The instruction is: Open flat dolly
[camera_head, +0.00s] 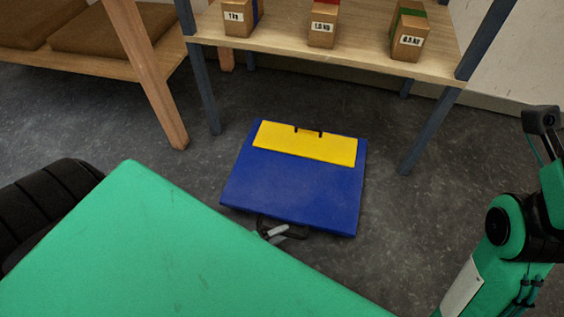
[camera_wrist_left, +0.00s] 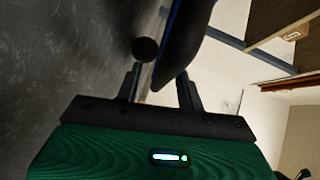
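The flat dolly (camera_head: 290,190) lies folded flat on the floor, a blue panel with a yellow strip (camera_head: 305,142) at its far end. A small black notch or grip sits on the yellow strip's far edge. A black handle (camera_head: 296,232) sticks out at the dolly's near edge. My left gripper (camera_head: 272,233) is at this handle, partly hidden behind a green surface. In the left wrist view, the fingers of my left gripper (camera_wrist_left: 160,85) stand apart, with the dark handle (camera_wrist_left: 182,50) between them and a gap beside the left finger. My right gripper is out of view.
A wooden shelf (camera_head: 300,52) on blue-grey legs stands beyond the dolly, bearing several small labelled boxes (camera_head: 322,25). A wooden bench leg (camera_head: 150,75) stands at the left. The floor (camera_head: 390,215) right of the dolly is clear.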

